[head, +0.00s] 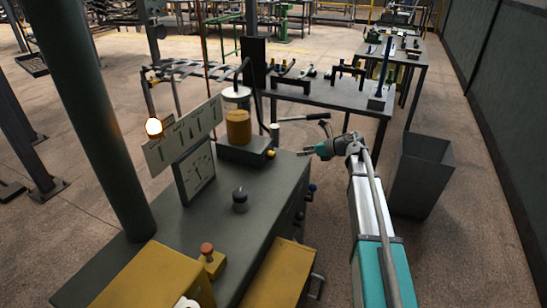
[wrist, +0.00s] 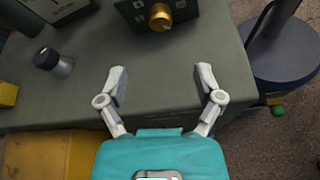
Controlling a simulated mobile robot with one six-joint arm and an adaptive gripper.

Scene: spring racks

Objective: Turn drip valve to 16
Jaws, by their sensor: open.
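A brass-coloured round knob (head: 270,153), which looks like the drip valve, sits on the side of a dark box (head: 240,155) under a jar of amber liquid (head: 238,127). In the wrist view the knob (wrist: 160,16) is at the top centre, on the dark box face with small pale marks (wrist: 140,18) around it. The marks are too small to read, so its setting cannot be told. My gripper (head: 304,153) is right of the knob in the head view. In the wrist view my gripper (wrist: 161,78) is open and empty, its fingers pointing toward the knob and apart from it.
A black-topped knob (head: 240,200) stands on the dark bench (head: 215,215). Pale gauge panels (head: 185,135) and a lit lamp (head: 153,127) are behind it. An orange-topped button (head: 207,250) is near the front. A dark round disc (wrist: 285,50) lies right of the bench edge.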

